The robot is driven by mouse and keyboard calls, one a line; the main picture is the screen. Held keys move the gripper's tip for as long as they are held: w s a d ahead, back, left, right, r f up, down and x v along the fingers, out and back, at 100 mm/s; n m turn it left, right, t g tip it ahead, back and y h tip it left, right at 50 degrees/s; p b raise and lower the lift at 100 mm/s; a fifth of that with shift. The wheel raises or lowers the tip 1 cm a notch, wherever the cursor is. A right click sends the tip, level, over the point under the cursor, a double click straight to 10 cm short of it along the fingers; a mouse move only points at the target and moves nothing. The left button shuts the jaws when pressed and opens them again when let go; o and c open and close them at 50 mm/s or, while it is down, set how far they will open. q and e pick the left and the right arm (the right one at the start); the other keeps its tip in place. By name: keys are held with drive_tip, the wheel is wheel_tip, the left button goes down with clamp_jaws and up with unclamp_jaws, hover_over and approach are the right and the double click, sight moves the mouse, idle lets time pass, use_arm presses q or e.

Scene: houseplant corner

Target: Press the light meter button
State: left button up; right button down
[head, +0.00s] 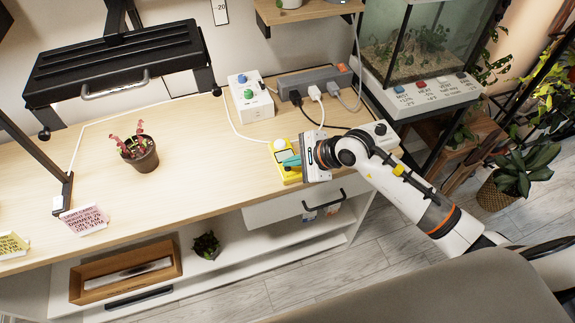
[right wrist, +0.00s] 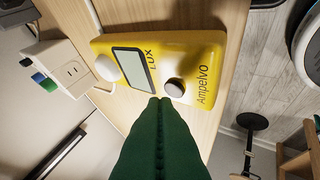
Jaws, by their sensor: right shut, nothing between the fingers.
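The yellow light meter (head: 290,178) lies on the wooden bench near its front edge. In the right wrist view the meter (right wrist: 196,60) shows a white dome (right wrist: 107,68), a grey LUX screen (right wrist: 131,68) and a round dark button (right wrist: 174,88) near the "Ampelvo" label. My right gripper (head: 290,161) is over the meter, its teal fingers shut and empty. In the right wrist view the fingertips (right wrist: 159,101) appear right beside the button, at the screen's corner. I cannot tell whether they touch the meter. My left gripper is not in view.
A white control box (head: 250,98) with blue and green knobs and a grey power strip (head: 314,79) with plugs stand behind the meter. A potted pitcher plant (head: 140,153) stands under the black lamp (head: 115,62). A terrarium (head: 415,45) is at right. The bench's middle is clear.

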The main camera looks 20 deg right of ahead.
drive_tip(key=shift+r, duration=0.2)
wheel_tip(320, 180, up, 6)
drive_tip(key=p, duration=0.3)
idle(0.5)
